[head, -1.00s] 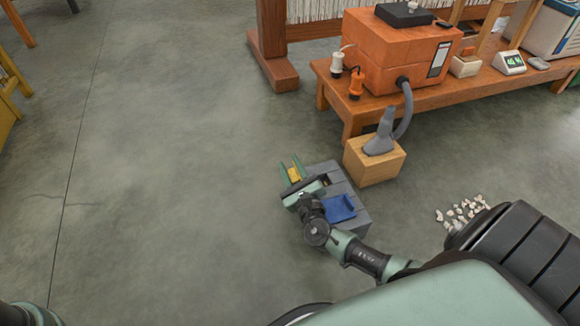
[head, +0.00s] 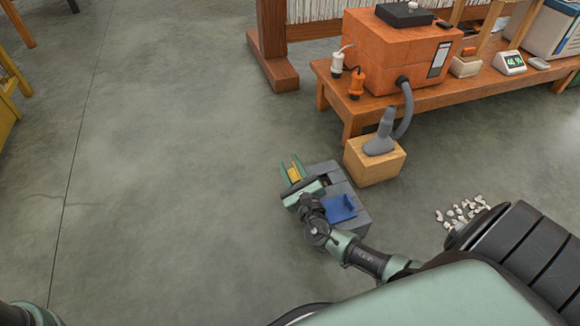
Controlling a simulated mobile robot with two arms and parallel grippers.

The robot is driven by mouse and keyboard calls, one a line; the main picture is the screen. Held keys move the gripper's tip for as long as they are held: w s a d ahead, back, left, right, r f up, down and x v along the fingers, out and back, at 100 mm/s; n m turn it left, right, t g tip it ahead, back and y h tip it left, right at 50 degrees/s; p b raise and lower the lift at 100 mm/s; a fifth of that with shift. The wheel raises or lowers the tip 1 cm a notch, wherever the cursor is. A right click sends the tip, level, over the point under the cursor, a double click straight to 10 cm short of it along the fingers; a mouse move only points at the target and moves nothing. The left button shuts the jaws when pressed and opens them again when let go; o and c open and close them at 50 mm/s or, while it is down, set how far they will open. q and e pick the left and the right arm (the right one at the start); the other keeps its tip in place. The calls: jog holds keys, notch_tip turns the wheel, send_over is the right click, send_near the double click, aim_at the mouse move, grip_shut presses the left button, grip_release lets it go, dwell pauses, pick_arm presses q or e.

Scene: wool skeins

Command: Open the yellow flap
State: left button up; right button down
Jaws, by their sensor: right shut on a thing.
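A low grey box (head: 352,190) stands on the floor near the centre, partly behind my right arm. The yellow flap (head: 294,173) shows as a small patch at the box's far left corner, between the green fingers of my right gripper (head: 291,168). The gripper is shut on the flap. The wrist hides much of the box's left side, so I cannot tell how far the flap stands open. A blue flap or tray-like part (head: 340,208) is on the box's top, right of the wrist. My left gripper is out of view.
A wooden block (head: 375,162) with a grey nozzle stands behind the box, by a low bench (head: 440,105) carrying an orange case (head: 395,50). Pale scraps (head: 462,209) lie on the floor at right. The floor to the left is clear.

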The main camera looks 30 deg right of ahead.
aim_at(299, 180)
jog(key=shift+a+f, duration=0.15)
jog(key=shift+a, duration=0.25)
jog(key=shift+s+d+r+m, duration=0.15)
jog(key=shift+d+r+m, duration=0.15)
jog(key=shift+d+m, duration=0.35)
jog(key=shift+s+d+r+m, duration=0.1)
jog(key=shift+d+r+m, duration=0.2)
jog(key=shift+m, duration=0.65)
jog(key=shift+f, duration=0.1)
jog(key=c, duration=1.2)
grip_release()
jog(key=shift+d, duration=0.15)
jog(key=p+v, duration=0.3)
jog(key=v, duration=0.4)
jog(key=shift+s, duration=0.4)
